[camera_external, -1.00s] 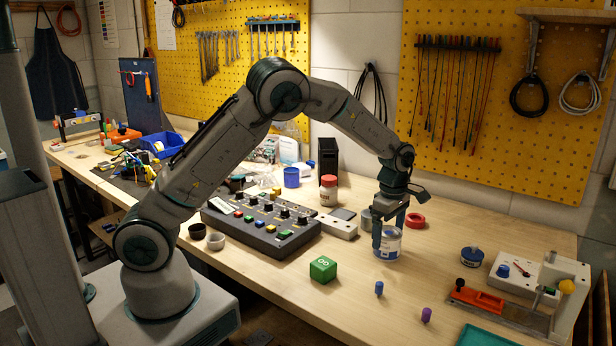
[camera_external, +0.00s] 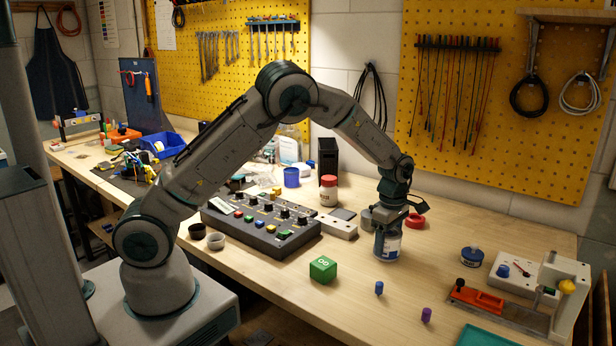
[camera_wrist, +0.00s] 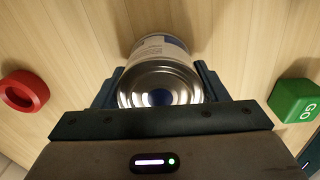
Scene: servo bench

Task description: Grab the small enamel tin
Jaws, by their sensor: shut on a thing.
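The small enamel tin (camera_external: 390,250) is white and blue and stands upright on the bench in the external view. My gripper (camera_external: 388,243) is around it from above, with a finger on each side. In the wrist view the tin's shiny metal top (camera_wrist: 160,85) and part of its white and blue side show between the two fingers of my gripper (camera_wrist: 160,83). The gripper is shut on the tin. The fingers hide part of its side.
A green cube marked GO (camera_external: 323,268) stands left of the tin. A red ring (camera_external: 416,220) lies behind it, with a grey cylinder (camera_external: 368,218) nearby. A blue peg (camera_external: 379,288) and a purple peg (camera_external: 426,315) stand in front. A black control box (camera_external: 262,228) is further left.

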